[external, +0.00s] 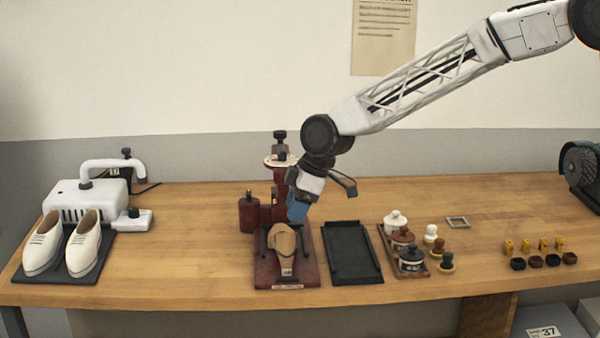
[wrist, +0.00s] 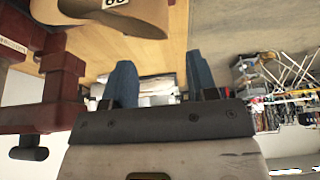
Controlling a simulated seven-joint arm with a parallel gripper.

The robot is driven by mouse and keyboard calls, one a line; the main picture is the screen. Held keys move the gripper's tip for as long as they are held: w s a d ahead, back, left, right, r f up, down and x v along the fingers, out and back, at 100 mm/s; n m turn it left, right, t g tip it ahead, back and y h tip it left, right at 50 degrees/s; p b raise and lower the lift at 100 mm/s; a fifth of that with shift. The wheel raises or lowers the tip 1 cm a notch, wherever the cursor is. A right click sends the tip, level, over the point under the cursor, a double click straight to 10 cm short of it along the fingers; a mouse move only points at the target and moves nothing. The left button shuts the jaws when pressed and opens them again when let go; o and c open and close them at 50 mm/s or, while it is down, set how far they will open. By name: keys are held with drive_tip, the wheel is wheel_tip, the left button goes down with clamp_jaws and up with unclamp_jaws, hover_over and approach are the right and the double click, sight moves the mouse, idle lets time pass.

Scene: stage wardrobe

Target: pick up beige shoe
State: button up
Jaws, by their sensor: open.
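A beige shoe (external: 283,240) rests on a dark red stand (external: 262,272) at the middle of the bench, its narrow end toward the front. My gripper (external: 297,211) is above and just behind it, with blue fingers pointing down. In the wrist view the shoe (wrist: 150,14) shows at the top left with a white number tag, cut off by the frame edge. My gripper (wrist: 160,72) is open there, its two blue fingers apart. Nothing is clearly held between them. A pair of cream shoes (external: 85,243) stands on a dark mat at the far left.
The stand's red post (external: 280,185) rises close beside my gripper. An empty black tray (external: 352,252) lies to the right, then a wooden tray (external: 386,240) with several jars. Small brushes and blocks sit farther right. A white machine (external: 88,203) stands behind the cream shoes.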

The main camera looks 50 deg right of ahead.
sight(283, 239)
idle(0.3)
drive_tip(key=shift+x, duration=2.55)
drive_tip(key=shift+s, duration=0.1)
drive_tip(key=shift+c, duration=0.2)
